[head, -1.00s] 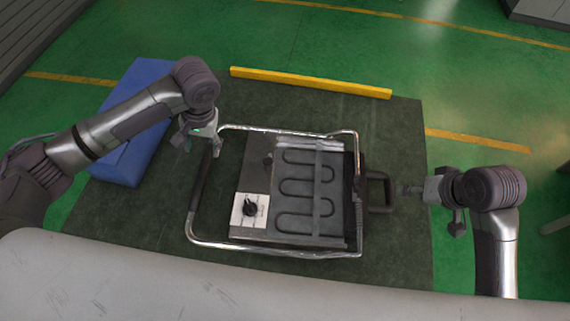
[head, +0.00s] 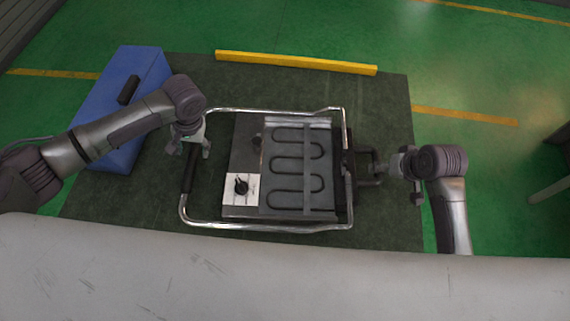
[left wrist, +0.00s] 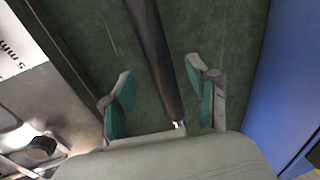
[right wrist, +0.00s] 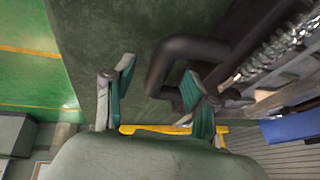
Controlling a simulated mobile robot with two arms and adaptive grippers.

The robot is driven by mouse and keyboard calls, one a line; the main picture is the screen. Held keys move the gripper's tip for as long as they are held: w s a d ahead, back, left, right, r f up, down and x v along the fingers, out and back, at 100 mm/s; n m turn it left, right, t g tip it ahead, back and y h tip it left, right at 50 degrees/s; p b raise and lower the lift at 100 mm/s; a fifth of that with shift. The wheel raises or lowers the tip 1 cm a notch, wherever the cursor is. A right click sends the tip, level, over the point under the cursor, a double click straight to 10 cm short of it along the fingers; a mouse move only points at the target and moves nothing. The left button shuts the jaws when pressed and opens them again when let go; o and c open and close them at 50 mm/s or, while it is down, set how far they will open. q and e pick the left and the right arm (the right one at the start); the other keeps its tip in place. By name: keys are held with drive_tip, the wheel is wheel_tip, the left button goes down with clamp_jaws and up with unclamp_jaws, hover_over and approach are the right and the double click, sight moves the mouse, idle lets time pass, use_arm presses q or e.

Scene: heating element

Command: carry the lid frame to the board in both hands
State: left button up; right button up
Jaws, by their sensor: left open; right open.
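The lid frame (head: 270,226) is a chrome tube frame around a grey plate with a looped dark heating element (head: 298,165). Its left side has a black grip (head: 188,170), and a black loop handle (head: 370,180) sticks out on the right. My left gripper (head: 192,150) is open at the grip's upper end; in the left wrist view the black grip (left wrist: 155,55) runs between its fingers (left wrist: 162,100). My right gripper (head: 388,172) is open at the loop handle, whose outer bar (right wrist: 157,70) shows between its fingers (right wrist: 160,85). I cannot tell which part is the board.
A blue block (head: 115,140) with a black handle lies left, near my left arm. A yellow bar (head: 295,62) lies along the back of the dark green surface (head: 390,220), which has free room.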

sight(193, 151)
use_arm(q)
drive_tip(key=shift+a+f, duration=0.25)
drive_tip(key=shift+f, duration=0.85)
drive_tip(key=shift+a+f, duration=0.2)
drive_tip(key=shift+f, duration=0.85)
use_arm(e)
drive_tip(key=shift+x, duration=2.2)
drive_tip(key=shift+w, duration=0.1)
use_arm(q)
clamp_jaws()
use_arm(e)
clamp_jaws()
use_arm(q)
drive_tip(key=shift+w+r, duration=0.3)
use_arm(e)
drive_tip(key=shift+w+r, duration=0.25)
drive_tip(key=shift+r, duration=0.1)
